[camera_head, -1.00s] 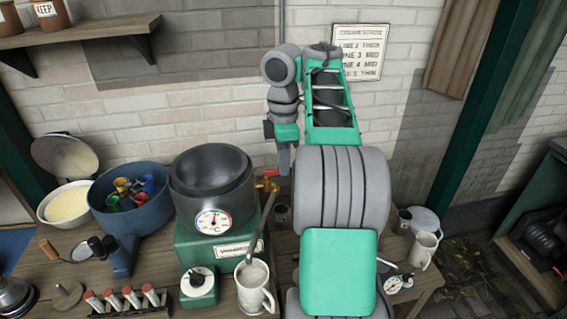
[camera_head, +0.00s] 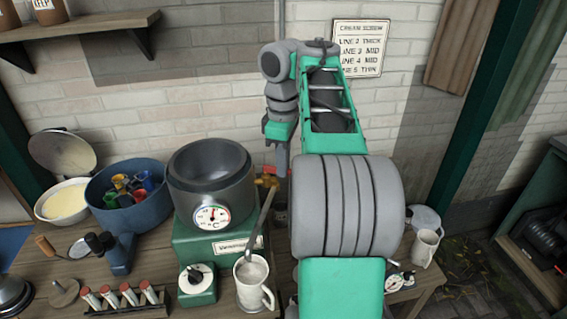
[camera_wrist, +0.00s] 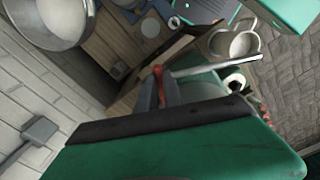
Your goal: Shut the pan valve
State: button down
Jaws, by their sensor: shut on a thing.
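The pan valve (camera_head: 266,181) is a brass tap on the right side of the dark round pan (camera_head: 212,180). Its red handle (camera_wrist: 157,73) shows between my fingers in the wrist view. My gripper (camera_wrist: 160,88) is shut on that handle. In the head view my gripper (camera_head: 282,168) is at the valve's right, and most of the handle is hidden there. A grey sloping spout (camera_head: 262,218) runs from below the valve down to a white mug (camera_head: 250,292) with pale contents. I cannot tell whether liquid is flowing.
The pan stands on a green warmer box (camera_head: 222,247) with a dial on its front. A blue tub (camera_head: 128,210) with coloured pieces is to the left. A rack of red-topped tubes (camera_head: 128,300) is at the front. A white jug (camera_head: 425,247) stands at the right.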

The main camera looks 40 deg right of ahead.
aim_at(273, 171)
jog(key=a+m, duration=0.1)
jog(key=m, duration=0.2)
jog(key=a+m, duration=0.1)
jog(key=m, duration=0.2)
jog(key=s+a+m+b, duration=0.1)
jog(key=m, duration=0.2)
jog(key=shift+a+m, duration=0.3)
jog(key=shift+m, duration=0.1)
jog(key=shift+w+a+m, duration=0.15)
jog(key=shift+a+m, duration=0.1)
jog(key=shift+m, duration=0.45)
jog(key=shift+w+a+m, duration=0.1)
jog(key=shift+a+m, duration=0.15)
jog(key=shift+m, duration=0.45)
jog(key=c, duration=1.5)
grip_release()
